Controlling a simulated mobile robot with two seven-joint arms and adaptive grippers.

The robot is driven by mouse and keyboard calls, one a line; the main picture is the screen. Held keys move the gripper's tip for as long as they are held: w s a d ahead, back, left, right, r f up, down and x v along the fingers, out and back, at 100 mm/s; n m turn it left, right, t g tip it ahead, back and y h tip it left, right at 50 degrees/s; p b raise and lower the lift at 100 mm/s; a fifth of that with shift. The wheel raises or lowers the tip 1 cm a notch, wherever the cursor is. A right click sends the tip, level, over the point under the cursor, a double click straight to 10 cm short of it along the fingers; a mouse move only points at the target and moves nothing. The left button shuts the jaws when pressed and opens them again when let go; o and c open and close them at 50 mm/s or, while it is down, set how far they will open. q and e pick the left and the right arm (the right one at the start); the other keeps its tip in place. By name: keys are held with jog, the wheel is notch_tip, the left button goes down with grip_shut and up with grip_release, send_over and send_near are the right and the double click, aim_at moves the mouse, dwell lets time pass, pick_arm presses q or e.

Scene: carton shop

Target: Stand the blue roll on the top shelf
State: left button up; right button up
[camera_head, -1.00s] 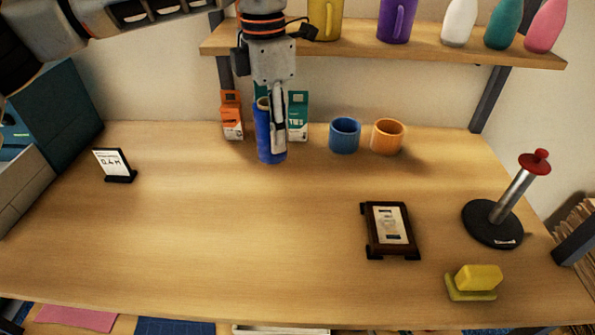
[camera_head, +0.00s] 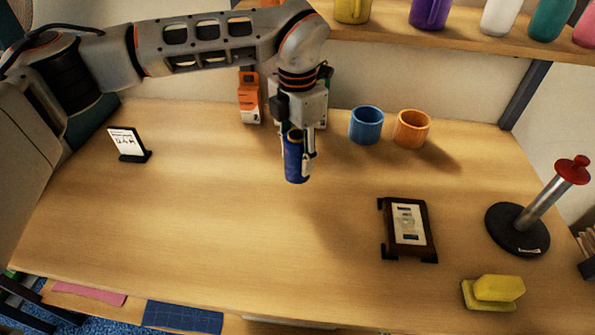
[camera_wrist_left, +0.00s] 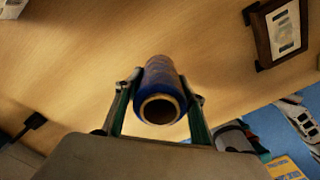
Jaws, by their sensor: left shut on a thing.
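The blue roll (camera_head: 294,164) is held upright in my left gripper (camera_head: 300,150), which points down over the back middle of the table. In the left wrist view the roll (camera_wrist_left: 162,82) sits between the two fingers (camera_wrist_left: 160,100), its hollow core end facing the camera. Whether its bottom touches the table is hard to tell. The top shelf (camera_head: 460,42) runs along the wall at the upper right, with several mugs and bottles on it. My arm hides the shelf's left part. My right gripper is not in view.
Orange (camera_head: 249,98) and teal-white boxes stand behind the gripper. A blue mug (camera_head: 366,126) and an orange mug (camera_head: 411,129) stand to its right. A framed picture (camera_head: 408,228), a red-knobbed stand (camera_head: 518,230) and a yellow sponge (camera_head: 498,288) are at right. The table's left middle is clear.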

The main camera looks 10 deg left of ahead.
aim_at(297, 173)
pick_arm(q)
jog(key=shift+f, duration=2.75)
jog(key=shift+f, duration=0.15)
jog(key=o, duration=1.3)
